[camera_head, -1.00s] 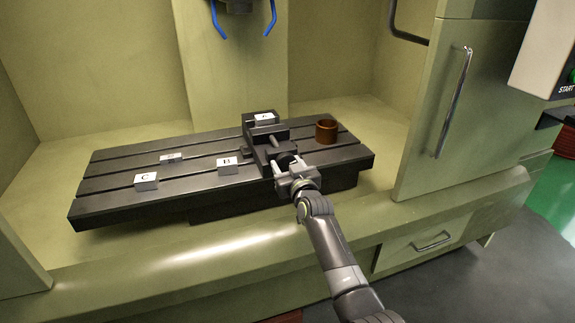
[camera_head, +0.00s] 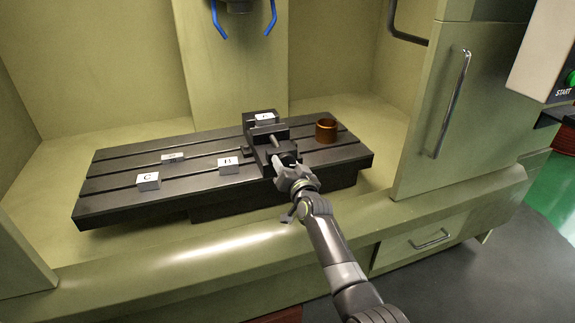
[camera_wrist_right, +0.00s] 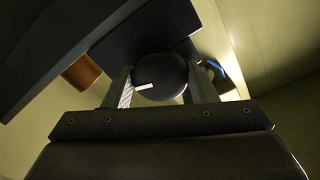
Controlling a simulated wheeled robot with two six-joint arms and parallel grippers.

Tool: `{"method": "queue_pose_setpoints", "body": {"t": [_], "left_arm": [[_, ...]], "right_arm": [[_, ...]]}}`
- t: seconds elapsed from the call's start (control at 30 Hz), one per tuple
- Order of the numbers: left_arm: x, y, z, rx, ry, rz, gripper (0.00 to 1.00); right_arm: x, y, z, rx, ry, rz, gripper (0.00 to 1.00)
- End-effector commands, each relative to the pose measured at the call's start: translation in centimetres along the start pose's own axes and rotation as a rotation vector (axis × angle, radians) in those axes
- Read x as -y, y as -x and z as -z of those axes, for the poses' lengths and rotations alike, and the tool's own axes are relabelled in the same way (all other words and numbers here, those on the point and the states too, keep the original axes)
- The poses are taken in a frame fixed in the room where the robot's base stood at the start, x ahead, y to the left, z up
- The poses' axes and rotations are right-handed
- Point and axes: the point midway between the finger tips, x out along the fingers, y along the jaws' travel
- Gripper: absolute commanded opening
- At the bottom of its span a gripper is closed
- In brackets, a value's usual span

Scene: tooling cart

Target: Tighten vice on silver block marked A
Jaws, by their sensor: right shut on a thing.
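The dark vice (camera_head: 256,150) stands on the slotted machine table. A block (camera_head: 264,118) with a white lettered top sits at the vice's back end; its letter looks like E but is too small to be sure. I cannot tell whether the jaws touch it. My right gripper (camera_head: 284,168) is at the vice's front end. In the right wrist view its fingers (camera_wrist_right: 160,90) are shut on the round black vice knob (camera_wrist_right: 165,75), one on each side. I cannot make out a block marked A. My left gripper is not in view.
Block C (camera_head: 148,181), block B (camera_head: 228,165) and a block with an unreadable letter (camera_head: 173,157) lie on the table (camera_head: 110,205) left of the vice. A brown cup (camera_head: 326,131) stands right of it. A cabinet door (camera_head: 440,130) rises at right.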

Motion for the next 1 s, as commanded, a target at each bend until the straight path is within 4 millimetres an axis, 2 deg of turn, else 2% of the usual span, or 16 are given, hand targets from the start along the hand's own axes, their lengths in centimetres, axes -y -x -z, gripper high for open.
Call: {"method": "queue_pose_setpoints", "body": {"t": [0.37, 0.4, 0.57, 1.0], "left_arm": [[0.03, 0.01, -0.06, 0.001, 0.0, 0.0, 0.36], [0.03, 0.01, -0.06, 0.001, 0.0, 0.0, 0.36], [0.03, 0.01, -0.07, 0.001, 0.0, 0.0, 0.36], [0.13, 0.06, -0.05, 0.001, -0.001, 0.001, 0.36]], "right_arm": [[0.04, -0.01, 0.06, -0.002, -0.008, 0.001, 0.29], [0.04, -0.01, 0.07, -0.002, -0.007, 0.001, 0.53], [0.04, -0.01, 0.05, -0.002, -0.007, 0.001, 0.73], [0.01, 0.04, 0.02, -0.001, -0.006, 0.0, 0.73]]}}
